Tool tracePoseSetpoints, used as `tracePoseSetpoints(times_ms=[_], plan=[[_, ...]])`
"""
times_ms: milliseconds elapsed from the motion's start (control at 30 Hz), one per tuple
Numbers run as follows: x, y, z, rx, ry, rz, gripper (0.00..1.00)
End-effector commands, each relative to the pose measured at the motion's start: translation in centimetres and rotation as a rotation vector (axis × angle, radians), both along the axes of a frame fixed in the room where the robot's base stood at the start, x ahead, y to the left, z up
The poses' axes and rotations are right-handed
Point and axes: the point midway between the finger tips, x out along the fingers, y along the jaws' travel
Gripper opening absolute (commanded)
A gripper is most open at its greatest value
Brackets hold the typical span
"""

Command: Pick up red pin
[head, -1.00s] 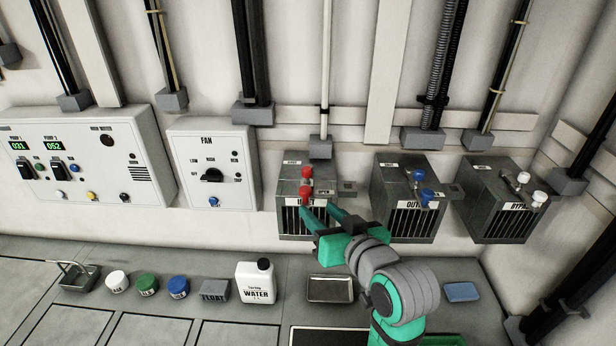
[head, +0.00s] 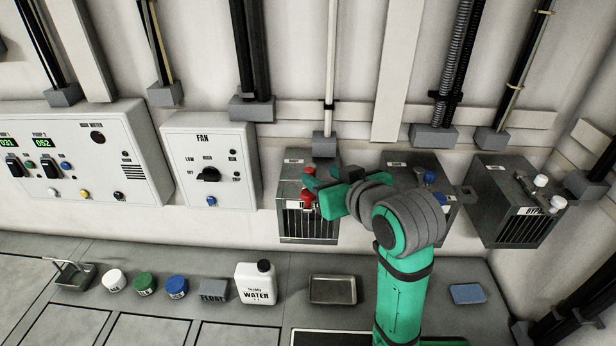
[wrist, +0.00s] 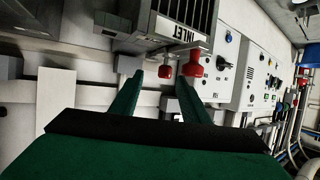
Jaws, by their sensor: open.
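Two red pieces show at the front of the grey INLET box (head: 293,222): an upper one (head: 309,171) and a lower one (head: 307,199). In the wrist view one is a small red piece with a pale stem (wrist: 165,71), the other a larger red knob (wrist: 195,64). I cannot tell for certain which is the pin. My gripper (wrist: 160,80) is open, its green fingers pointing at the box. The small red piece appears between the fingertips, the larger one close by the right finger. Contact cannot be made out. My gripper (head: 314,187) partly covers the box in the head view.
The box with blue knobs (head: 400,172) is partly behind my arm; the BYPASS box (head: 500,205) stands right. The FAN panel (head: 208,140) is left. Below are a metal tray (head: 333,289), a WATER jug (head: 256,284) and several small jars on the counter.

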Motion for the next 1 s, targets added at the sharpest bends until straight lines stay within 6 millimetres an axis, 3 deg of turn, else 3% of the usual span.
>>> tracePoseSetpoints(times_ms=[333, 500, 767, 800, 967, 1000], plan=[[2.5, 2.8, -1.7, 0.001, 0.003, 0.012, 0.42], [4.0, 3.3, -2.3, 0.001, 0.0, 0.01, 0.42], [4.3, 3.3, -2.4, 0.001, 0.0, 0.009, 0.42], [4.3, 3.3, -2.4, 0.001, 0.0, 0.009, 0.4], [4.3, 3.3, -2.4, 0.001, -0.001, 0.009, 0.01], [4.3, 3.3, -2.4, 0.001, -0.001, 0.009, 0.0]])
